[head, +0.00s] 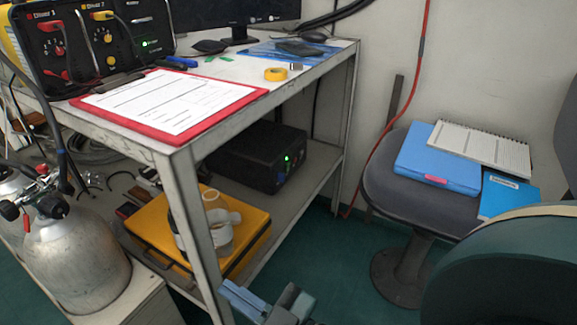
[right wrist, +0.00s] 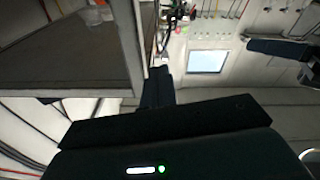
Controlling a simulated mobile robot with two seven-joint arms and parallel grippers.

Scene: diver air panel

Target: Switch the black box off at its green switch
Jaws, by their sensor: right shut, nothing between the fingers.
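The black box (head: 257,157) sits on the lower shelf of the grey metal bench, towards its back. A small green light, which looks like its green switch (head: 288,158), glows on its right-hand face. Small coloured parts show below it, too small to make out. My right gripper (head: 240,296) is at the bottom of the head view, shut and empty. It is in front of the bench, below and apart from the box. In the right wrist view the gripper's dark fingers (right wrist: 158,87) show, and the box is not recognisable there. My left gripper is not in view.
A yellow case (head: 240,245) with white rings lies on the lower shelf, in front of the box. The front bench leg (head: 195,225) stands left of my gripper. A chair (head: 385,190) with folders stands right. A black panel (head: 95,45) and red clipboard (head: 240,97) are on top.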

